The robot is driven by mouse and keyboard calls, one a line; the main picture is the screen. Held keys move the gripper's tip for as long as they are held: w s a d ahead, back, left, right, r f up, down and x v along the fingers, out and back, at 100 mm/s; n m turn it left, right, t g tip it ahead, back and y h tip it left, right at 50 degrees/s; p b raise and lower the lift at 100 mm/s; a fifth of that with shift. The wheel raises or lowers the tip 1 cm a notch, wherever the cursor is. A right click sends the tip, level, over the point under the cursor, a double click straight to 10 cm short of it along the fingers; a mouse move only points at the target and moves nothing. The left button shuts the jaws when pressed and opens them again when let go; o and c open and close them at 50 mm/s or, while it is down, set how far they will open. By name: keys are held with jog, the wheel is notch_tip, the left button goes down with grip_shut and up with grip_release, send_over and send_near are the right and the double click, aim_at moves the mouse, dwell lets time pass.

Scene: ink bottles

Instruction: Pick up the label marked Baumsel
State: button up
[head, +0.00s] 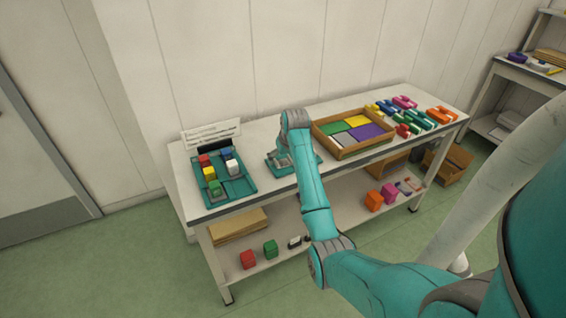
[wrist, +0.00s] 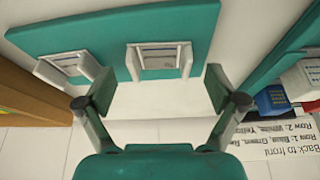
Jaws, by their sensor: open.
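A teal plate (wrist: 115,35) carries two pale holders, each with a small framed label. One label (wrist: 160,57) lies in the middle of the wrist view, and the other label (wrist: 70,66) lies to its left. Their writing is too small to read, so I cannot tell which says Baumsel. My gripper (wrist: 160,89) is open and empty, its fingers apart on either side of the middle holder's line, short of it in the picture. In the head view the plate (head: 312,161) shows partly behind my arm, which hides the gripper's fingers.
A teal tray (head: 238,188) with coloured bottles stands left, before an instruction sign (head: 211,133). A wooden tray (head: 343,154) of coloured compartments stands right, with coloured pieces (head: 415,118) beyond. The lower shelf (head: 285,253) holds more bottles. Bare tabletop separates the bottle tray and the plate.

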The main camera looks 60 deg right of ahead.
jog(key=shift+f, duration=0.2)
jog(key=c, duration=0.8)
jog(key=shift+c, duration=0.2)
